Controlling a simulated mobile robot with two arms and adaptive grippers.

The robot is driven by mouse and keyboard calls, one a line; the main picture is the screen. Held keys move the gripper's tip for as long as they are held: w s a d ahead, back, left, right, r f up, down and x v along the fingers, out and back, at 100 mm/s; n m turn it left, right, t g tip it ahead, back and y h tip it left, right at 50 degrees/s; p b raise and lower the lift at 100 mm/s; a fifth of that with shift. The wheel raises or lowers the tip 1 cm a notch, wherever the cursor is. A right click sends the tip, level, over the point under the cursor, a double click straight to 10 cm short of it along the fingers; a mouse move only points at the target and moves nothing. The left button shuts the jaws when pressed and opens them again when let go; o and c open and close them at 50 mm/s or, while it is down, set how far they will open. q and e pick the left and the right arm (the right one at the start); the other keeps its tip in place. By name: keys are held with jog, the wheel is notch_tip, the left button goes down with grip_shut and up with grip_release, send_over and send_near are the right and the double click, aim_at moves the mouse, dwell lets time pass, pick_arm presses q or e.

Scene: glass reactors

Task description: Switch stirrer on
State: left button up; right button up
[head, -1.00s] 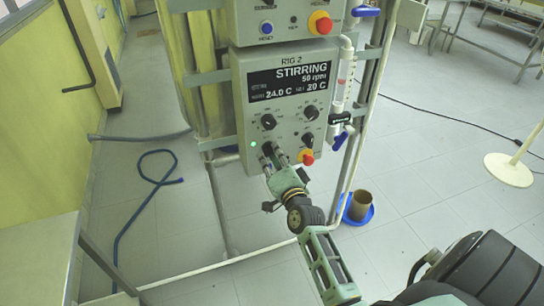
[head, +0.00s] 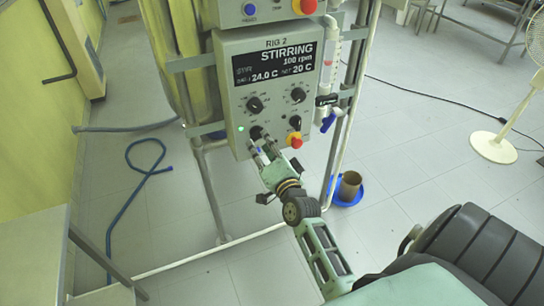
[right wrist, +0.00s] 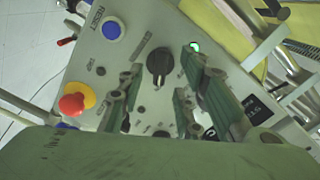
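The grey RIG 2 control panel (head: 226,75) carries a lit display (head: 273,66) reading STIRRING, 100 rpm, 24.0 C and 20 C. A green light (head: 240,129) glows at its lower left. My right gripper (head: 263,147) is at the lower left black knob (head: 257,131). In the right wrist view, this knob (right wrist: 159,64) appears between the two fingertips, with a visible gap on each side. The right gripper looks open; contact with the knob cannot be told. My left gripper is not in view.
Other black knobs (head: 298,95) and a red button (head: 294,140) sit close to the gripper. A blue button (right wrist: 112,30) shows in the right wrist view. A glass tube with blue valves (head: 327,122) stands right of the panel. A blue tray (head: 345,200) and blue hose (head: 128,205) lie on the floor.

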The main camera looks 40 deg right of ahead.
jog(key=v, duration=0.9)
jog(key=s+a+f+n+g+y, duration=0.2)
jog(key=s+a+f+n+g, duration=0.15)
jog(key=f, duration=0.85)
jog(key=s+a+f+n+g+y, duration=0.1)
jog(key=s+a+f+n+g, duration=0.2)
jog(key=f, duration=0.8)
jog(key=s+a+f+n+g+y, duration=0.15)
jog(key=s+a+f, duration=0.25)
jog(key=f, duration=0.8)
jog(key=s+f+n+g, duration=0.2)
jog(key=s+f, duration=0.4)
jog(key=s, duration=0.4)
jog(key=s+f+n+g, duration=0.3)
jog(key=s+f, duration=0.3)
jog(key=s, duration=0.4)
jog(key=s+f+n+g, duration=0.3)
jog(key=s+f, duration=0.3)
jog(key=s, duration=0.4)
jog(key=shift+s+a+n, duration=0.25)
jog(key=shift+s+n, duration=0.05)
jog(key=shift+n, duration=0.4)
